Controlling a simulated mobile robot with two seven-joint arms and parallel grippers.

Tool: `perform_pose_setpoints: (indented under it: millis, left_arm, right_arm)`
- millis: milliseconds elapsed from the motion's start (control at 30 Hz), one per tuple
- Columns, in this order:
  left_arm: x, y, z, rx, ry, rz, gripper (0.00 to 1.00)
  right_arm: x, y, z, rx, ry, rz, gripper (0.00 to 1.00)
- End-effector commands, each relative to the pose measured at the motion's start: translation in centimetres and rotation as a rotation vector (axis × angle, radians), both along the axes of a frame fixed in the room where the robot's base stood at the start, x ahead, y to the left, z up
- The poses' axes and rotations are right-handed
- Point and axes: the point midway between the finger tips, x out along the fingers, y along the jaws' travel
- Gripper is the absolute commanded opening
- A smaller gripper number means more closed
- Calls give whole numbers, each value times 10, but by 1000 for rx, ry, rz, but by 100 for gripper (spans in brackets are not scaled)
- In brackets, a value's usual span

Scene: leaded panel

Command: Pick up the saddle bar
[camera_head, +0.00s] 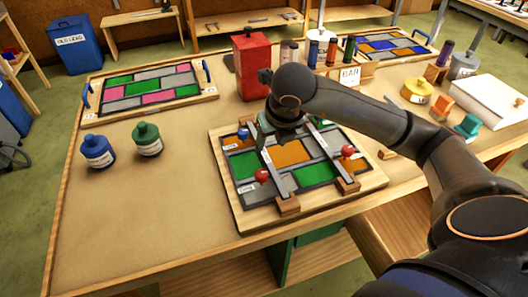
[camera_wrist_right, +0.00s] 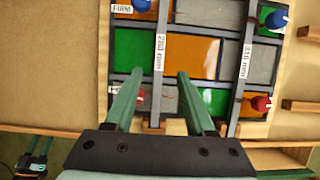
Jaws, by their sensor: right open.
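Two grey saddle bars lie across the leaded panel (camera_head: 240,203). The left bar, labelled 280 mm, shows in the head view (camera_head: 272,172) and right wrist view (camera_wrist_right: 161,50); its near end rests on a wooden block (camera_head: 288,206). The right bar (camera_head: 326,152) also shows in the wrist view (camera_wrist_right: 246,60). My right gripper (camera_wrist_right: 157,80) is open above the panel, its green fingers either side of the left bar in the picture; contact cannot be told. A green-fingered gripper, apparently my left (camera_wrist_right: 35,147), shows small at the wrist view's lower left.
Red knobs (camera_head: 262,175) and blue knobs (camera_head: 243,132) stand beside the bars. A red box (camera_head: 251,66) stands behind the panel. Blue (camera_head: 97,151) and green (camera_head: 147,139) bottles stand left. A pink-and-green panel (camera_head: 146,88) lies behind them. The front left tabletop is clear.

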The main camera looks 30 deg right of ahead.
Motion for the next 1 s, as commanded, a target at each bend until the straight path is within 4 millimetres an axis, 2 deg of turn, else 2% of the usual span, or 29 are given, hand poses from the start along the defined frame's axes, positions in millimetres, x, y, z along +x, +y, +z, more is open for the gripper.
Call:
perform_pose_setpoints:
  millis: [100,333,600,900,1000]
  left_arm:
    - [0,0,1,0,-2,0,50]
    - [1,0,5,0,-3,-1,50]
    - [1,0,10,0,-4,0,50]
    - [1,0,10,0,-4,0,50]
    - [1,0,10,0,-4,0,50]
  right_arm:
    - [6,-1,-16,0,2,1,55]
    - [14,-3,-31,2,3,2,55]
    - [31,-8,-65,4,2,3,55]
    - [33,-8,-69,2,-1,4,55]
    - [33,-8,-69,2,-1,4,44]
